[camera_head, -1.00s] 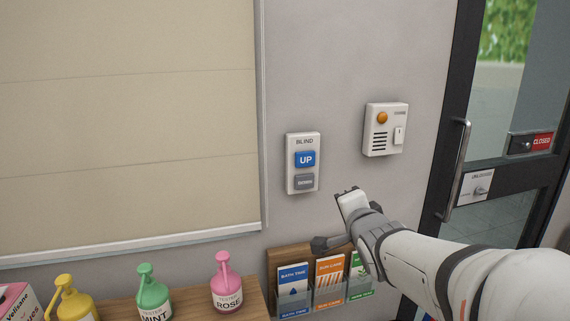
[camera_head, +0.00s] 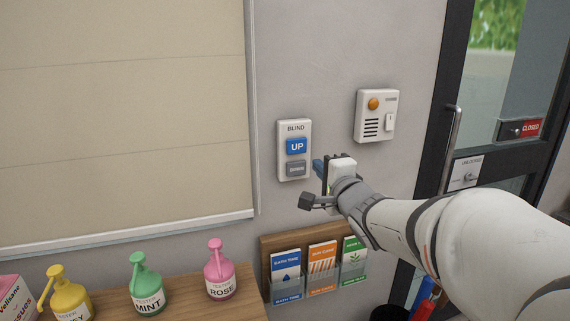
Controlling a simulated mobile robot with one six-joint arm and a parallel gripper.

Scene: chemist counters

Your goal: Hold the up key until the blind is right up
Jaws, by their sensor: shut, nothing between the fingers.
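The blind control (camera_head: 294,168) is a white wall plate marked BLIND. Its blue UP key (camera_head: 296,147) sits above a grey DOWN key (camera_head: 296,169). The beige blind (camera_head: 125,110) hangs low at the left, with its bottom rail (camera_head: 130,233) just above the shelf. My gripper (camera_head: 319,166) is shut and empty, with its tip just right of the control plate, about level with the DOWN key. I see a gap in the picture between the tip and the UP key; I cannot tell its distance from the wall.
A white chime unit (camera_head: 376,116) with an orange button is on the wall to the right. A leaflet rack (camera_head: 318,270) hangs below my gripper. Pink (camera_head: 219,274), green (camera_head: 147,288) and yellow (camera_head: 69,297) tester bottles stand on the wooden shelf. A glazed door (camera_head: 490,130) is at the right.

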